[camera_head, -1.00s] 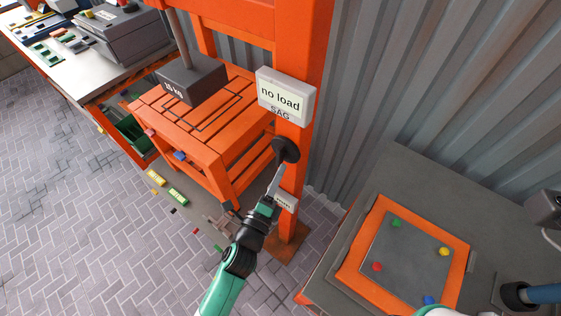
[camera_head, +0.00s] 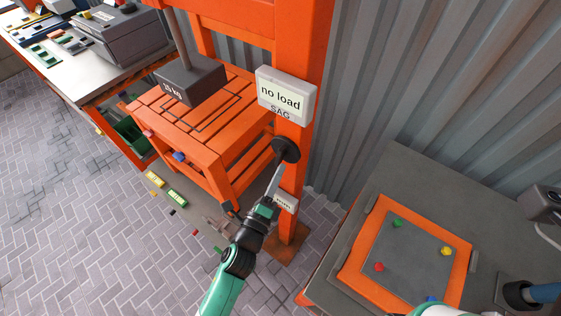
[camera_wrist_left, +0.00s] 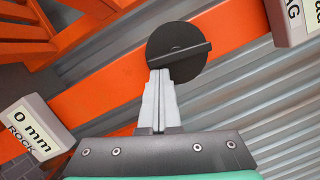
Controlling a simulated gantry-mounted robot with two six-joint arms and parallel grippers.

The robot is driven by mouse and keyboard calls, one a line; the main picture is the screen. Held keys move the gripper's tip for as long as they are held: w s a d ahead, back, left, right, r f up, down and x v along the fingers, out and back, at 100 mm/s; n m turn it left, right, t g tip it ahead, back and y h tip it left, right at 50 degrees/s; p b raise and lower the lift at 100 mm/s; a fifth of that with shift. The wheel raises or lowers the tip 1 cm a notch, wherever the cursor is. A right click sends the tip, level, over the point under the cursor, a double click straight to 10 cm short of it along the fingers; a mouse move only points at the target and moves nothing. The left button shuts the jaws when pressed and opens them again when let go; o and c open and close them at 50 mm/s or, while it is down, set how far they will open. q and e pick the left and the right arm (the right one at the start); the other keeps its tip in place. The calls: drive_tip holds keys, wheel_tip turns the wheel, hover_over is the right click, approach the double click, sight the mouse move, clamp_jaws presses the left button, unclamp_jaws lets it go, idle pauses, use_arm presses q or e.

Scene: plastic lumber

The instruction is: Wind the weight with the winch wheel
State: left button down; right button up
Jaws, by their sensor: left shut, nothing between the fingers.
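The winch wheel (camera_head: 286,149) is a dark disc on the orange post, below the "no load" display. In the left wrist view the wheel (camera_wrist_left: 172,42) shows a raised bar across its face. My left gripper (camera_head: 278,165) is shut and empty, and its fingertips (camera_wrist_left: 157,72) are at the lower edge of the wheel, by the bar. I cannot tell whether they touch it. The dark weight (camera_head: 190,80), marked "15 kg", hangs on a rod above the orange slatted bench.
The display (camera_head: 286,95) reads "no load" and "SAG". A smaller label (camera_wrist_left: 30,128) reads "0 mm". A grey table (camera_head: 396,180) with an orange-framed plate stands at the right. Several small coloured blocks lie on the floor and bench.

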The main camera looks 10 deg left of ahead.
use_arm(q)
drive_tip(key=shift+w+a+m+b, duration=0.15)
drive_tip(key=shift+a+m+b, duration=0.15)
drive_tip(key=shift+m, duration=0.4)
use_arm(e)
drive_tip(key=shift+w+a+f, duration=0.15)
drive_tip(key=shift+a+f, duration=0.2)
drive_tip(key=shift+f, duration=0.05)
use_arm(q)
drive_tip(key=shift+w+a+f+m+h+b, duration=0.15)
drive_tip(key=shift+m+h+b, duration=0.25)
drive_tip(key=shift+m, duration=0.4)
use_arm(e)
drive_tip(key=shift+a+f, duration=0.15)
drive_tip(key=shift+f, duration=0.15)
use_arm(q)
drive_tip(key=shift+w+a+m+t+h+b, duration=0.1)
drive_tip(key=shift+a+m+t+h+b, duration=0.15)
drive_tip(key=shift+m, duration=0.5)
drive_tip(key=shift+w+a+m+t+h+b, duration=0.15)
drive_tip(key=shift+m+b, duration=0.15)
drive_tip(key=shift+m, duration=0.4)
drive_tip(key=shift+s+a+m+t+h+b, duration=0.1)
drive_tip(key=shift+a+m+h+b, duration=0.15)
drive_tip(key=shift+m, duration=0.5)
use_arm(e)
drive_tip(key=shift+d+f, duration=0.3)
drive_tip(key=shift+f, duration=0.55)
